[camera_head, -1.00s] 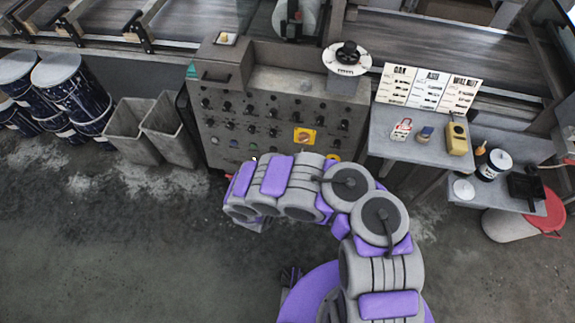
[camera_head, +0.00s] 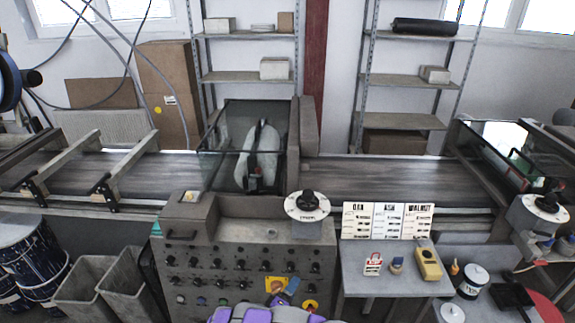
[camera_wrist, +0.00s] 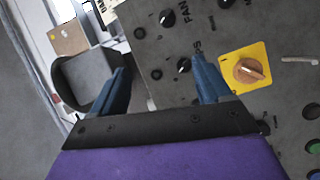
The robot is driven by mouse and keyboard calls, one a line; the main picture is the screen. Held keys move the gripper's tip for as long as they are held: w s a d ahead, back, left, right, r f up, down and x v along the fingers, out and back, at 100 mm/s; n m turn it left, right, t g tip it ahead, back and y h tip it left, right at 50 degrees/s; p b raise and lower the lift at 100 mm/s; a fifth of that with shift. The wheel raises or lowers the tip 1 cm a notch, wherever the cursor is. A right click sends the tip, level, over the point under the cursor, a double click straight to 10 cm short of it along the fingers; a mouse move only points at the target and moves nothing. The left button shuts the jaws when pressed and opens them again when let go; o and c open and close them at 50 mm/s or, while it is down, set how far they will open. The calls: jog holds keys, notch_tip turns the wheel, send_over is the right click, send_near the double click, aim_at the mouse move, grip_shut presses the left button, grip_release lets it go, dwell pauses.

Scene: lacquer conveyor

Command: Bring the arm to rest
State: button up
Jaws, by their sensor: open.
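My gripper (camera_wrist: 163,84) shows in the wrist view with its two blue fingers apart and nothing between them. It faces the grey control panel (camera_wrist: 185,35); I cannot tell the exact gap to it. A yellow plate with an orange rotary knob (camera_wrist: 250,71) is just right of the right finger. In the head view, my purple and grey arm shows only at the bottom edge, in front of the control panel (camera_head: 208,262). Most of the arm is out of the picture.
A side table (camera_head: 385,284) right of the panel holds a yellow handheld device (camera_head: 428,264) and small items. Grey bins (camera_head: 90,288) and blue drums (camera_head: 38,258) stand left. The conveyor (camera_head: 385,184) runs behind, with shelves (camera_head: 405,80) further back.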

jog(key=d+r+m+g+h, duration=0.6)
jog(key=d+r+h, duration=0.2)
jog(key=d+r, duration=1.2)
jog(key=s+d+r+m+g, duration=0.6)
jog(key=s+d+r+g, duration=0.3)
jog(key=s+r, duration=0.3)
jog(key=s+r+m+g+y, duration=0.1)
jog(key=s+m+g+y, duration=0.15)
jog(key=s+y, duration=0.95)
jog(key=s+a+n+t+y, duration=0.1)
jog(key=s+a+n+y, duration=0.2)
jog(key=s+a, duration=1.2)
jog(key=shift+s+a+n+y, duration=0.3)
jog(key=shift+s+n, duration=0.15)
jog(key=shift+s, duration=0.4)
